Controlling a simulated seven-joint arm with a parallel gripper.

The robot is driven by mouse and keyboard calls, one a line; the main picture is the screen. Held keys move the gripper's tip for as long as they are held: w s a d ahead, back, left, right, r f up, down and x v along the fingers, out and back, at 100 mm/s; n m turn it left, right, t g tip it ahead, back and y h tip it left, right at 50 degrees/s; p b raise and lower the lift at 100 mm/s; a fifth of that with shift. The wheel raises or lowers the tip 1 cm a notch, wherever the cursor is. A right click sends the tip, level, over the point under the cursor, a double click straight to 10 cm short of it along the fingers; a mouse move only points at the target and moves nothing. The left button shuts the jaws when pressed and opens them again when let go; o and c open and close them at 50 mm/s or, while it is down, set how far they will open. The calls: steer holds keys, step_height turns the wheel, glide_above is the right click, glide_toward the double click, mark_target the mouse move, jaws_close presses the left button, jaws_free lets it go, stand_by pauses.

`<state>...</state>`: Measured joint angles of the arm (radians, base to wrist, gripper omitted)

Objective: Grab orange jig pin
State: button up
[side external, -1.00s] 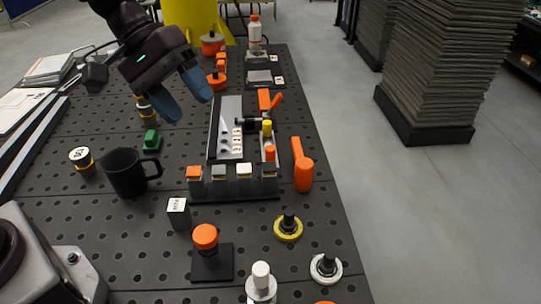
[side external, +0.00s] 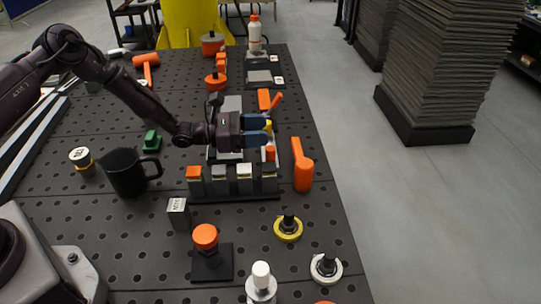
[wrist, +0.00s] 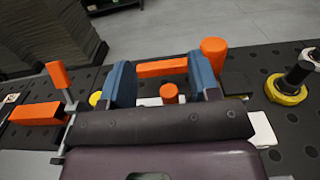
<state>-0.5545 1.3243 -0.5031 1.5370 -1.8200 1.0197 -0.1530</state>
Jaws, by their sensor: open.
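The orange jig pin (side external: 269,153) is a short orange cylinder standing at the right end of the light fixture tray (side external: 222,157). In the wrist view the orange pin (wrist: 169,94) shows between my two blue fingers, nearer the right one. My gripper (side external: 262,131) is open and empty, reaching in from the left over the fixture; the wrist view shows its spread fingers (wrist: 163,82). A yellow pin (side external: 268,126) is by the fingertips in the side view, and in the wrist view it lies outside the left finger. I cannot tell how high the fingers are above the orange pin.
A row of capped blocks (side external: 232,183) is in front. A black mug (side external: 127,172) and green block (side external: 152,140) stand left.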

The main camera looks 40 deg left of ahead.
mark_target(270, 148)
step_height(270, 148, down, 6)
steer(key=shift+s+d+f, duration=0.1)
steer(key=shift+f, duration=0.05)
steer(key=shift+x, duration=1.15)
steer(key=shift+w+d, duration=0.2)
steer(key=shift+w, duration=0.15)
steer(key=c, duration=1)
